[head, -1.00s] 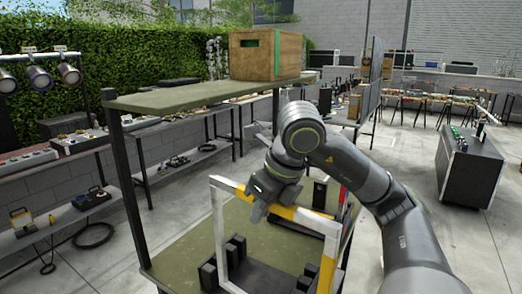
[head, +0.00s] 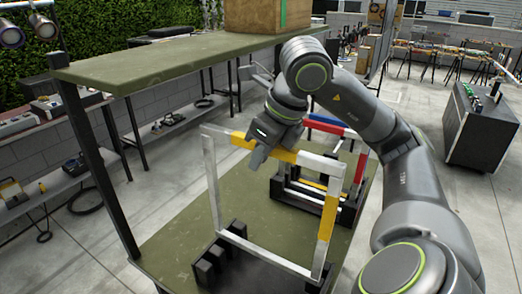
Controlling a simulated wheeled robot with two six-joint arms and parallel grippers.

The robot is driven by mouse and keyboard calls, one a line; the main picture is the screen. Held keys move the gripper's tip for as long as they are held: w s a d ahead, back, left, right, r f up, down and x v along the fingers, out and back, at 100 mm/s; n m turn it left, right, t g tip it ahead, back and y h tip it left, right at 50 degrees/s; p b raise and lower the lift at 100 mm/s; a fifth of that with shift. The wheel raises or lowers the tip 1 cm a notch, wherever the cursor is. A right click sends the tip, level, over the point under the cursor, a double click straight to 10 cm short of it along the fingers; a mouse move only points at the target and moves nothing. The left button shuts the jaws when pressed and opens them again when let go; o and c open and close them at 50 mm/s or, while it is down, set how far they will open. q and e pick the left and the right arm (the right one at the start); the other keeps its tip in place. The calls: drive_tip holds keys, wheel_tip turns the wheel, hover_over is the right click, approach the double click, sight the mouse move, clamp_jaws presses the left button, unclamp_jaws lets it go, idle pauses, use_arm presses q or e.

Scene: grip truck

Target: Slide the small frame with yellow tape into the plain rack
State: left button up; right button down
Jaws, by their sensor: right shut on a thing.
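The small frame (head: 211,180) is a pale square hoop with yellow tape on its top bar and right side. My right gripper (head: 260,152) is shut on its top bar, at the yellow tape. The frame stands roughly upright over a black rack (head: 207,268) on the green lower deck. Its lower bar runs between the rack's posts; I cannot tell whether it rests in the slots. I see no tape on this rack. A second black rack (head: 347,212) behind it holds a frame with red and blue tape (head: 328,126). My left gripper is not in view.
A green upper shelf (head: 150,68) on dark posts overhangs the back left of the deck and carries a wooden crate (head: 255,14). The lower deck (head: 178,240) is bare left of the racks. A black case (head: 482,128) stands off to the right.

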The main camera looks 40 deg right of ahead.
sight(293, 149)
wheel_tip(293, 149, down, 12)
drive_tip(key=b, duration=0.9)
drive_tip(key=shift+b, duration=0.4)
drive_tip(key=shift+w+f, duration=0.1)
drive_tip(key=shift+f, duration=0.1)
idle(0.6)
drive_tip(key=c, duration=1.3)
unclamp_jaws()
drive_tip(key=p+v, duration=0.1)
drive_tip(key=v, duration=1.6)
drive_tip(key=shift+s+d+r+p, duration=0.15)
drive_tip(key=shift+s+r+p, duration=0.05)
drive_tip(key=shift+p, duration=0.15)
